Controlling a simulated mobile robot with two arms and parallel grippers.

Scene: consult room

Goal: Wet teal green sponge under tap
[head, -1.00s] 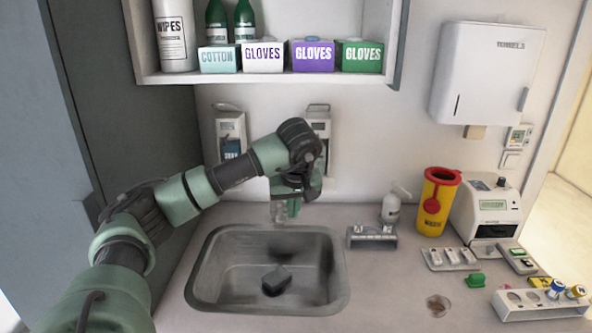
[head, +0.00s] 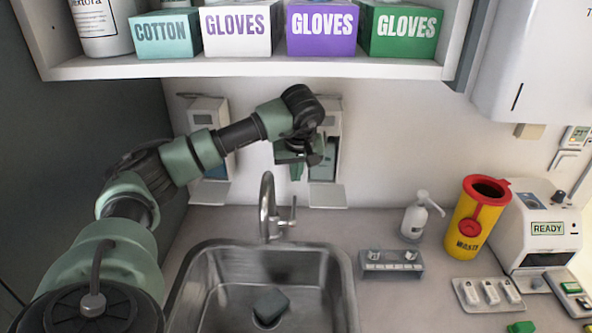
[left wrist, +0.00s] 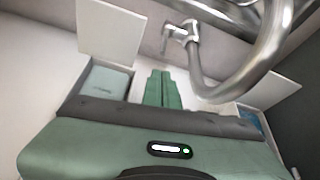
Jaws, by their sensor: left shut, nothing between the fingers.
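My left gripper (head: 297,170) is up near the wall dispensers, above and right of the tap, well away from the sponge. In the left wrist view its green fingers (left wrist: 163,90) are together and empty, with the tap (left wrist: 272,45) close by on the right. My right gripper is out of view.
A shelf with glove boxes (head: 240,30) overhangs the counter. Wall dispensers (head: 326,150) stand behind my gripper. Right of the sink are a small metal rack (head: 391,263), a pump bottle (head: 415,218) and a yellow waste bin (head: 472,222). The counter just right of the sink front is clear.

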